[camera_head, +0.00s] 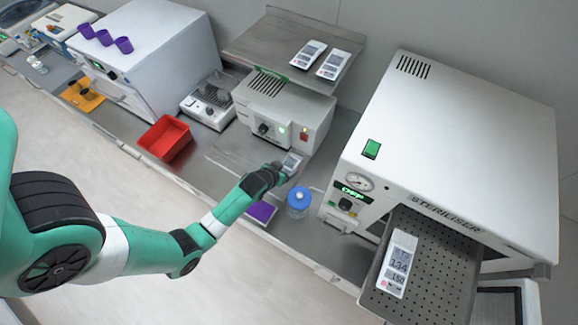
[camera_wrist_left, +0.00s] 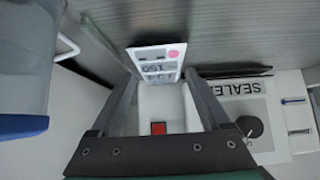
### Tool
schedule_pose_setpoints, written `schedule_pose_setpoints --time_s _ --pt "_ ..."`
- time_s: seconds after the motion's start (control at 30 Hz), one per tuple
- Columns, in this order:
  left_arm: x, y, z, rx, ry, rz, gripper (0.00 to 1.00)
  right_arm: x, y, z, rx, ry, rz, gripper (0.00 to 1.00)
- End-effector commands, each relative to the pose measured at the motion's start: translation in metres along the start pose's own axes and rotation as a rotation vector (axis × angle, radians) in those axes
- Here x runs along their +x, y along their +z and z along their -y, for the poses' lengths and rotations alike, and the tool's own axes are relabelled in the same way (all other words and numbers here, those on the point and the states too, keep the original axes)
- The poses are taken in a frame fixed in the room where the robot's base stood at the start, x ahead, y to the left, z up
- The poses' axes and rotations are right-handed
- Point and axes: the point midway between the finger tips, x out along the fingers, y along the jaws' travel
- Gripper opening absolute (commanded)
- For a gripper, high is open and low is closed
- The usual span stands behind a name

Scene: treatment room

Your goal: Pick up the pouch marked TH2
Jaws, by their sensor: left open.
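My left gripper (camera_head: 284,171) is open in front of the sealer, its tips near a small white pouch (camera_head: 292,161). In the left wrist view, the pouch (camera_wrist_left: 155,62) lies just beyond and between the two open fingers (camera_wrist_left: 165,90). It has a pink dot and dark print that appears upside down; I cannot read it surely as TH2. Two more pouches, a left one (camera_head: 308,54) and a right one (camera_head: 333,64), lie on the metal shelf. Another pouch (camera_head: 398,264) lies on the steriliser's perforated tray (camera_head: 445,262). My right gripper is not in view.
The sealer (camera_head: 285,112) stands behind the gripper, under the shelf (camera_head: 262,40). A blue-lidded jar (camera_head: 299,203) and a purple item (camera_head: 262,212) are close by the gripper. The steriliser (camera_head: 460,140) is at the right, a red bin (camera_head: 165,138) at the left.

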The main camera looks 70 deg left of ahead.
Motion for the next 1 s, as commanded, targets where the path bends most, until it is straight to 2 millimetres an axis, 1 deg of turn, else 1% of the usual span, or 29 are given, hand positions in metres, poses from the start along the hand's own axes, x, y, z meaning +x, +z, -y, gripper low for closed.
schedule_pose_setpoints --time_s 0.03,0.1,0.3,0.37,0.4,0.47,0.6,0.67,0.87,1.0 --pt "0.0087 0.0026 0.0004 -0.001 -0.001 0.003 0.8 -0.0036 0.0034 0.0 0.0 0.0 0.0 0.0" --pt "0.0131 0.0015 0.0004 0.0 -0.001 0.001 0.8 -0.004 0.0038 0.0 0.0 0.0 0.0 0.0" --pt "0.0131 0.0008 0.0002 0.0 0.0 0.001 0.8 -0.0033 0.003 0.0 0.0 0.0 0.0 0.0" --pt "0.013 0.0009 0.0002 0.0 0.0 0.001 0.71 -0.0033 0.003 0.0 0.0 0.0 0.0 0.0" --pt "0.013 0.0009 0.0002 0.0 0.0 0.001 0.64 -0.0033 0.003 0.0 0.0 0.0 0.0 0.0" --pt "0.0129 0.0009 0.0002 0.0 0.0 0.001 0.53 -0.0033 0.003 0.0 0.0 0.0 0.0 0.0" --pt "0.0128 0.001 0.0002 0.0 0.0 0.001 0.28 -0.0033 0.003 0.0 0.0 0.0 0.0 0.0" --pt "0.0128 0.001 0.0002 0.0 0.0 0.001 0.18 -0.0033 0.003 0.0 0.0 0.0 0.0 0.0" --pt "0.0126 0.0009 0.0001 0.0 0.0 0.001 0.18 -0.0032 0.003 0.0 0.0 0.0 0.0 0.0" --pt "0.0091 -0.0003 0.0001 0.0 0.0 0.001 0.18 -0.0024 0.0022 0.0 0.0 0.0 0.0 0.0"
